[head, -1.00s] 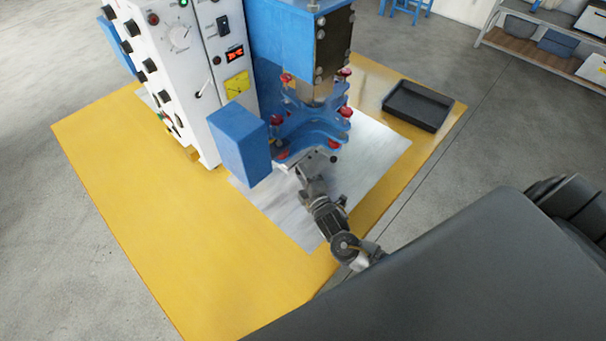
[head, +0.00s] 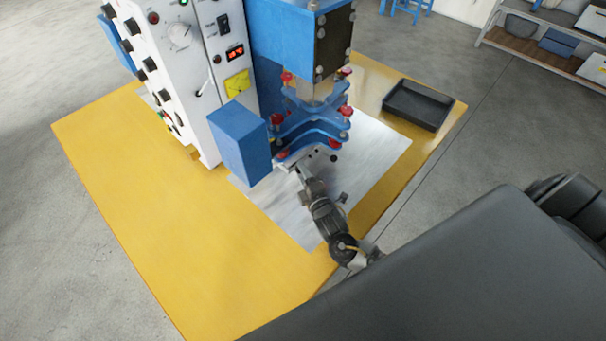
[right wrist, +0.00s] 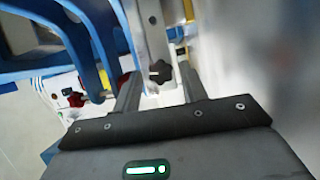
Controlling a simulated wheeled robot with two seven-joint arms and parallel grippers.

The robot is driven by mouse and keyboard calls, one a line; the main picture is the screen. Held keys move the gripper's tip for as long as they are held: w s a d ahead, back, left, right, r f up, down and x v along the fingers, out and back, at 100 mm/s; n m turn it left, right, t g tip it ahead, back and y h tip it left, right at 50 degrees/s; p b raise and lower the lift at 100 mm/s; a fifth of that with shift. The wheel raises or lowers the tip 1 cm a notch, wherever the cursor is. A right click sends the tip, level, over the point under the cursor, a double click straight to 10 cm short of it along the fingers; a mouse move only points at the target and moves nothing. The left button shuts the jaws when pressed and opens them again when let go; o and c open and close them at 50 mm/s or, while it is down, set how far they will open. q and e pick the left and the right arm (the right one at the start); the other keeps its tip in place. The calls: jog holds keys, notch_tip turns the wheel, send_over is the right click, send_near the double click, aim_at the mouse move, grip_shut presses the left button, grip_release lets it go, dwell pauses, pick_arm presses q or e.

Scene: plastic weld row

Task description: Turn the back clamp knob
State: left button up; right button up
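A black star-shaped knob (right wrist: 160,72) sits on a pale metal bar in the right wrist view. I cannot tell for sure whether it is the back clamp knob. My right gripper (right wrist: 160,82) is open, its two grey fingers apart on either side of the knob, with no clear contact. In the head view my right gripper (head: 303,174) is at the front lower edge of the blue clamp fixture (head: 318,128), which carries several red knobs. A small black knob (head: 333,157) shows at its lower front. My left gripper is not in view.
The blue press head (head: 290,40) stands above the fixture. A blue box (head: 240,143) and a white control cabinet (head: 178,60) stand left of it. A black tray (head: 418,105) lies at the right of the yellow table (head: 170,240). The table's front left is clear.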

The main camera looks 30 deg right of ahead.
jog(key=shift+o, duration=0.3)
jog(key=shift+s, duration=0.1)
jog(key=shift+s+f, duration=0.1)
jog(key=shift+s, duration=0.25)
jog(key=s, duration=0.3)
jog(key=s+b, duration=0.1)
jog(key=s, duration=0.6)
jog(key=shift+a, duration=0.3)
